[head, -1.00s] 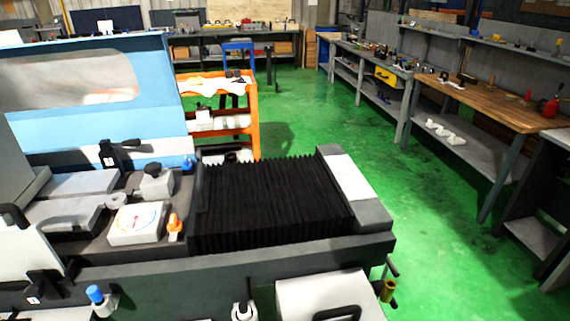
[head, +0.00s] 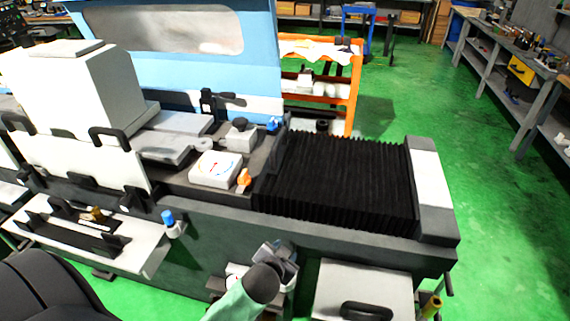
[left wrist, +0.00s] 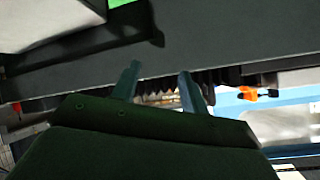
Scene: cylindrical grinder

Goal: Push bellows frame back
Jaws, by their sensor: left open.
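The black pleated bellows (head: 335,185) lie stretched along the grinder bed, right of the table parts. A grey end block with a white top plate (head: 430,180) stands at their right end. A narrow dark edge borders their left end; I cannot tell which part is the bellows frame. My left gripper (head: 283,256) is before the machine's front face, below and in front of the bellows. In the left wrist view the left gripper (left wrist: 159,69) is open with nothing between its fingers. A dark ribbed strip shows behind the fingers. My right gripper is not in view.
A white dial box (head: 214,168) and an orange knob (head: 243,179) sit left of the bellows. A white panel with a black handle (head: 366,311) is at the front. An orange rack (head: 354,85) stands behind. Green floor is clear at right.

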